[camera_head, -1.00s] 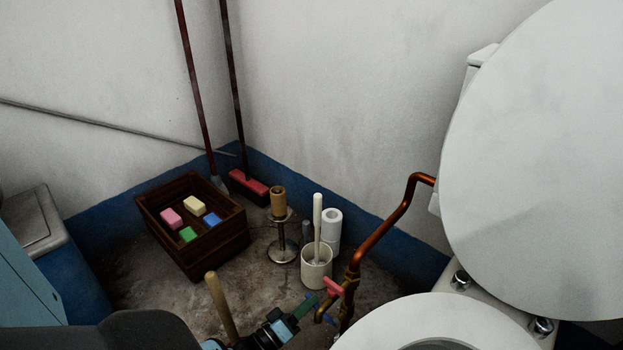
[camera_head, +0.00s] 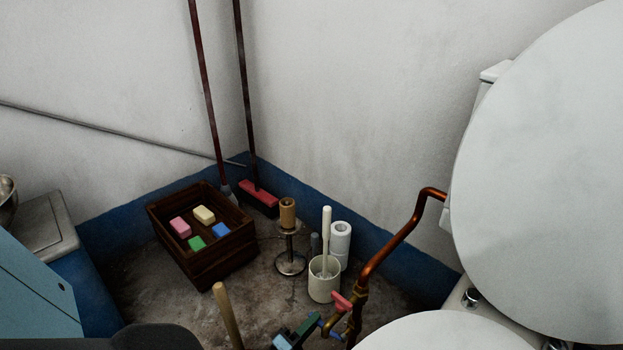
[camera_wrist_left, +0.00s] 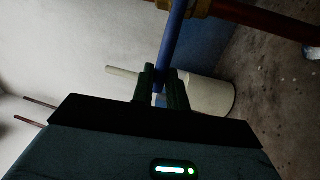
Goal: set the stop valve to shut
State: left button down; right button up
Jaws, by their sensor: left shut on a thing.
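A copper pipe (camera_head: 392,245) with brass fittings runs down beside the toilet and carries a pink-red lever (camera_head: 342,301) and a blue lever (camera_head: 337,329). Which one is the stop valve's handle is not marked. My left gripper (camera_head: 312,326) is at the bottom of the head view, beside the pipe. In the left wrist view, the green fingers of the gripper (camera_wrist_left: 163,86) are shut on the free end of the blue lever (camera_wrist_left: 175,42). The lever's other end meets a brass fitting (camera_wrist_left: 196,8). My right gripper is in neither view.
Close behind the valve stand a toilet brush in a white holder (camera_head: 323,285) and paper rolls (camera_head: 340,240). A wooden crate (camera_head: 222,262) with coloured blocks stands further left. A wooden stick (camera_head: 226,315) rises left of my gripper. The toilet (camera_head: 430,335) bounds the right.

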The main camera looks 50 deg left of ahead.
pick_arm(q)
jog(key=shift+s+d+f+n, duration=0.1)
jog(key=shift+f+n, duration=0.25)
jog(key=shift+n, duration=0.05)
dwell(0.6)
jog(key=c, duration=1.4)
grip_release()
jog(key=shift+s+d+f+p, duration=0.1)
jog(key=shift+s+f+p, duration=0.15)
jog(key=shift+s, duration=1)
jog(key=shift+s+d+f+p, duration=0.1)
jog(key=shift+s+f+p, duration=0.1)
jog(key=shift+s, duration=1.1)
jog(key=shift+s+f+p, duration=0.2)
jog(key=shift+s+f, duration=0.05)
jog(key=shift+s, duration=1)
